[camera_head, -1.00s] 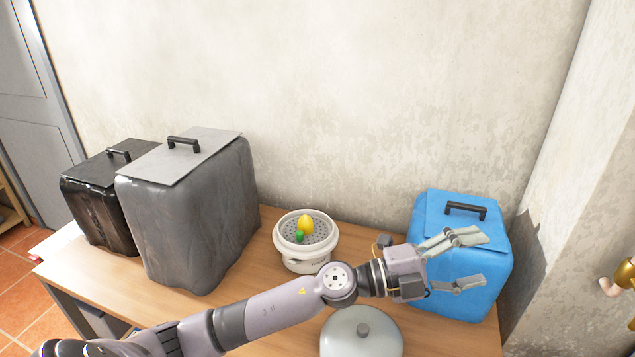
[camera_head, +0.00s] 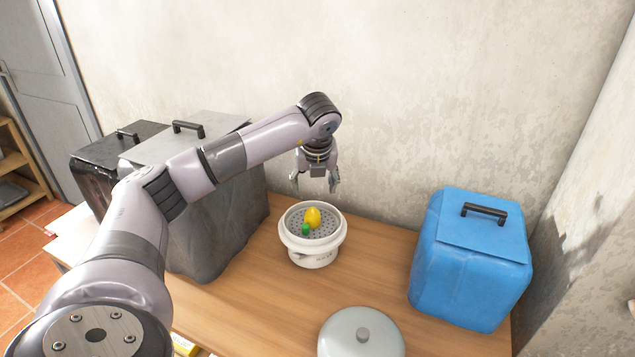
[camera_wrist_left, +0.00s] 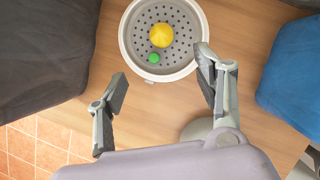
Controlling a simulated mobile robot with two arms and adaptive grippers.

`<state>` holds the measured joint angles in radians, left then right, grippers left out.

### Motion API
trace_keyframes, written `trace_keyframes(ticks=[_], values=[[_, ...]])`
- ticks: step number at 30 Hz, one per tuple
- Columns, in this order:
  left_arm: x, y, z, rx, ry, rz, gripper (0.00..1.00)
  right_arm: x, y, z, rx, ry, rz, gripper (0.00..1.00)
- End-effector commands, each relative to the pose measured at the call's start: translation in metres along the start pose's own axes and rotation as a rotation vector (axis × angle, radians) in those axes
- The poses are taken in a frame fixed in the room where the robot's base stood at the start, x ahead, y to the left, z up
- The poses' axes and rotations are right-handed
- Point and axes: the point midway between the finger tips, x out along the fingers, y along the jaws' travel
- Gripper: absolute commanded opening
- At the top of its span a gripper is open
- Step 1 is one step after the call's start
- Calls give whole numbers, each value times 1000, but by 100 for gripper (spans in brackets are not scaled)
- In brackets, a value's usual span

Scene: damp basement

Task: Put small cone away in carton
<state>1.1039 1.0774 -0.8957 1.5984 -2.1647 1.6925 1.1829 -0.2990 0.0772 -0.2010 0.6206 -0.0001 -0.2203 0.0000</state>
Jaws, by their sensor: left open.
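A white pot with a perforated grey insert (camera_head: 341,238) stands on the table. In it lie a yellow rounded piece (camera_head: 313,217) and a smaller green piece (camera_head: 306,230), side by side. From above in the left wrist view the yellow (camera_wrist_left: 162,36) and green (camera_wrist_left: 154,58) pieces look round; I cannot tell which is the small cone. My left gripper (camera_head: 315,184) is open and empty, pointing down above the pot's far side. Three closed, lidded boxes are in view, black (camera_head: 92,180), grey (camera_head: 215,225) and blue (camera_head: 468,275); none is clearly a carton. My right gripper is not in view.
A round grey lid with a knob (camera_head: 361,335) lies on the wooden table (camera_head: 270,305) in front of the pot. The wall (camera_head: 420,90) is close behind the table. Bare tabletop lies between the pot and the blue box.

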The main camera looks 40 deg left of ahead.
Motion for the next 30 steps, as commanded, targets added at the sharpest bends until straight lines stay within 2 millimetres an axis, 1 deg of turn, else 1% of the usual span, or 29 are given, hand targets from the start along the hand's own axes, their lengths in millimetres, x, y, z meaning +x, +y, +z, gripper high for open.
trace_keyframes(ticks=[1,18,24,27,30], values=[[11,0,-3,0,2,1,62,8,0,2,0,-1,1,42],[125,-2,-5,2,4,-3,62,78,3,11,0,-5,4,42],[153,-2,-4,3,3,-4,62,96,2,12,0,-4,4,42],[161,-2,-3,4,3,-5,62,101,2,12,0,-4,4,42],[165,-2,-3,5,3,-5,62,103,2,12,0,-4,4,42]])
